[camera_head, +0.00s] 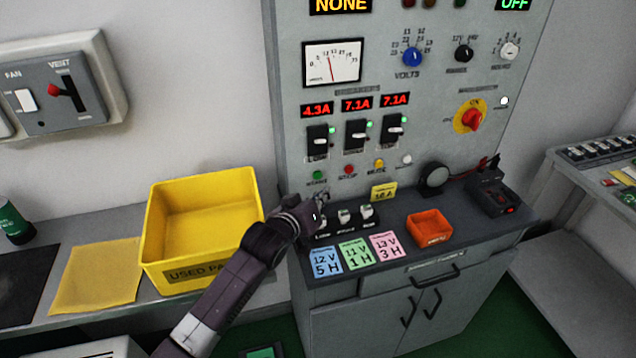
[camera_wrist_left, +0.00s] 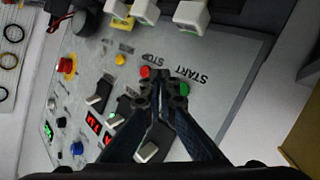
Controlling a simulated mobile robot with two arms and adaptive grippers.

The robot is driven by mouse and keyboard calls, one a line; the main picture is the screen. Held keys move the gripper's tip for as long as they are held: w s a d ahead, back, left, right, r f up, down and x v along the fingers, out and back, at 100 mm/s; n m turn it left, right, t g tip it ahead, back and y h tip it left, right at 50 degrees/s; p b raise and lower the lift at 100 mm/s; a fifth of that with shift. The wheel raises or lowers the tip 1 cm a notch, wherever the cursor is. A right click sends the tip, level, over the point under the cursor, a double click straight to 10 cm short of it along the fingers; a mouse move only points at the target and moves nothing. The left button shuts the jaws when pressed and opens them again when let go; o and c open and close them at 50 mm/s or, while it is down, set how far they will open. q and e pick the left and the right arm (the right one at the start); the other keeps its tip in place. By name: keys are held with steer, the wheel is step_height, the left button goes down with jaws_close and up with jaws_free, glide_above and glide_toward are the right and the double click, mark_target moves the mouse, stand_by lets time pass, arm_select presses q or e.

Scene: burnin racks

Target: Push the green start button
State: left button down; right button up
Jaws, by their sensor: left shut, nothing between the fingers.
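The green start button (camera_head: 318,176) is at the left end of a row of small buttons low on the grey panel. The red stop button (camera_head: 348,170) is to its right. My left gripper (camera_head: 323,196) is shut and empty, just below the green button in the head view. In the left wrist view the shut fingertips (camera_wrist_left: 161,78) appear between the red stop button (camera_wrist_left: 145,72) and the green start button (camera_wrist_left: 184,89), which shows partly beside the right finger. I cannot tell whether the fingertips touch the panel. My right gripper is not in view.
A yellow mute button (camera_head: 379,164) and a white button (camera_head: 406,160) continue the row. Three rocker switches (camera_head: 356,134) sit above. A yellow bin (camera_head: 205,205), coloured cards (camera_head: 358,253) and an orange tray (camera_head: 430,226) are on the surfaces near my left arm.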

mark_target(318, 175)
arm_select(q)
steer(key=w, duration=0.1)
steer(key=w+a, duration=0.1)
steer(key=w, duration=0.1)
steer(key=shift+w+b, duration=0.1)
steer(key=shift+b, duration=0.3)
steer(key=shift+w+a, duration=0.1)
steer(key=shift+w, duration=0.05)
stand_by(1.1)
steer(key=shift+w, duration=0.25)
